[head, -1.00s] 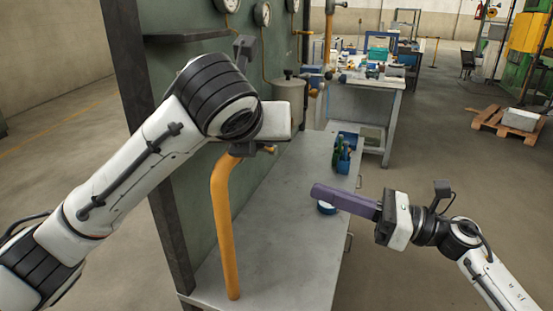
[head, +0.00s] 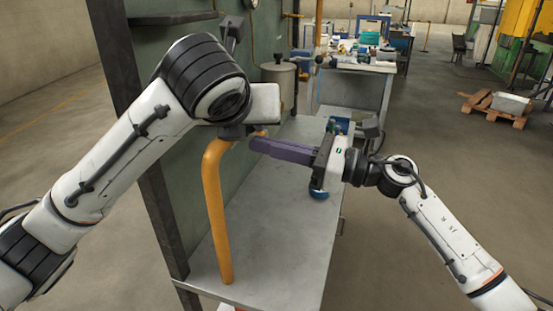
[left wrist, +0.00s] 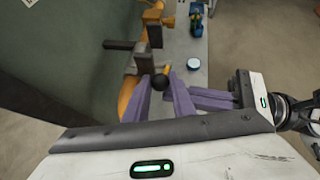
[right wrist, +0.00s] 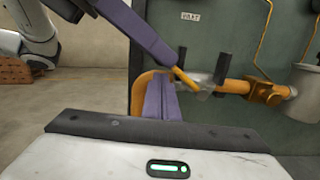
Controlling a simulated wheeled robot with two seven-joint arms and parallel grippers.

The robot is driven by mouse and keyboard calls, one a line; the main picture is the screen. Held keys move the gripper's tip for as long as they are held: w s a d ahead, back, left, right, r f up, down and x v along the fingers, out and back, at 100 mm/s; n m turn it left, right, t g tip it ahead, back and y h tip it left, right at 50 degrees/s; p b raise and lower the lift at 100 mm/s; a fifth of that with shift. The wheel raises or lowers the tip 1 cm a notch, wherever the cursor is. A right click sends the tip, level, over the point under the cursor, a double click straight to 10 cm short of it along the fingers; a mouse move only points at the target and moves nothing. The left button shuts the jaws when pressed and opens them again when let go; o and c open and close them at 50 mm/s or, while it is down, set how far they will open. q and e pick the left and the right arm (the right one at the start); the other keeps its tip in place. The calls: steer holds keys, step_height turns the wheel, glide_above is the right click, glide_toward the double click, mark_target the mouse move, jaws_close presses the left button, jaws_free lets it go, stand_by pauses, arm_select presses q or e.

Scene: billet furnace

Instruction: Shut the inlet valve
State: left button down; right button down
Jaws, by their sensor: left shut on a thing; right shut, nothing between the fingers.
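The inlet valve (right wrist: 213,86) sits on the orange pipe (head: 216,215), which rises from the bench and bends toward the green panel. Its yellow lever (right wrist: 185,76) slants up to my left gripper (right wrist: 165,58). In the head view my left wrist hides these fingers and most of the valve. My right gripper (head: 254,146) is shut and empty, its purple fingers pointing left, close beside the pipe's bend and just right of the left fingers.
Dark upright posts (right wrist: 222,68) stand by the valve. The green panel (right wrist: 160,40) is close behind. The metal bench (head: 270,225) is mostly clear. A grey canister (head: 279,85) stands farther back.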

steer(key=shift+r, duration=0.25)
